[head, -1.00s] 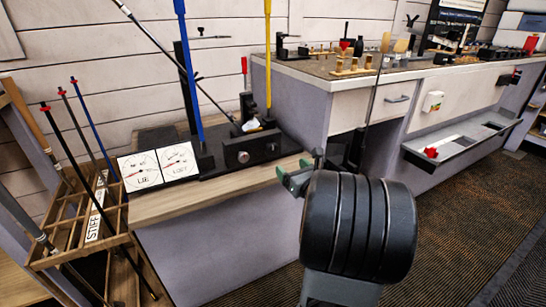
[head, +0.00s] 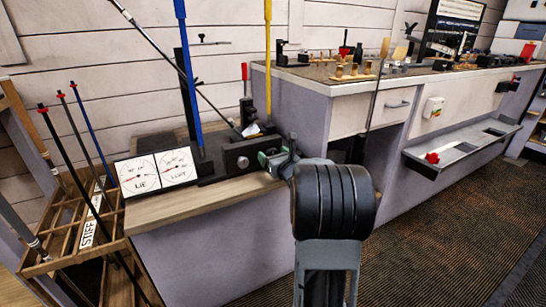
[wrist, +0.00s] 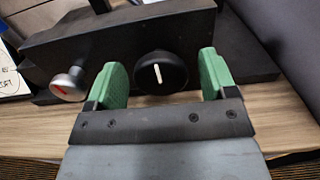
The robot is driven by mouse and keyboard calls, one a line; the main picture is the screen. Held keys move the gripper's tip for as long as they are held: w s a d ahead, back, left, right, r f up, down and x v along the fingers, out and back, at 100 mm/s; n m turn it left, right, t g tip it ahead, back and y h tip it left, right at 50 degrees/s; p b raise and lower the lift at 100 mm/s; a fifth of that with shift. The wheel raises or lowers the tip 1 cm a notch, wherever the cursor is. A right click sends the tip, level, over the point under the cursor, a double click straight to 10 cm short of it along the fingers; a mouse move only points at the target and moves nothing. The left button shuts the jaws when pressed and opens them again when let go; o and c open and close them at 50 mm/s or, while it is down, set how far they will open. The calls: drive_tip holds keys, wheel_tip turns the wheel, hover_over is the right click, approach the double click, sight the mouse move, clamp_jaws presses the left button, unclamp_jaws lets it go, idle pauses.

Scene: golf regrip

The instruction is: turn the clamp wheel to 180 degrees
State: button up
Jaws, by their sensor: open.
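A black round wheel (wrist: 161,72) with a white pointer line sits on the front of a black machine block (wrist: 130,38). The line stands nearly upright, leaning slightly, in the wrist view. I take it as the clamp wheel; no label shows. My gripper (wrist: 163,78) is open, its green fingers on either side of the wheel, with a gap on both sides. In the head view my gripper (head: 270,156) is at the block's right end and hides the wheel. A silver knob with a red mark (wrist: 69,85) is on the same block, left of my gripper; it also shows in the head view (head: 242,162).
The block stands on a wooden bench top (head: 150,215). LIE and LOFT dials (head: 157,173) are at its left. A blue rod (head: 190,75) and a yellow rod (head: 268,60) rise behind. A club rack (head: 70,240) is at far left. Open floor lies right.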

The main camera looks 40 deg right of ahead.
drive_tip(key=c, duration=0.9)
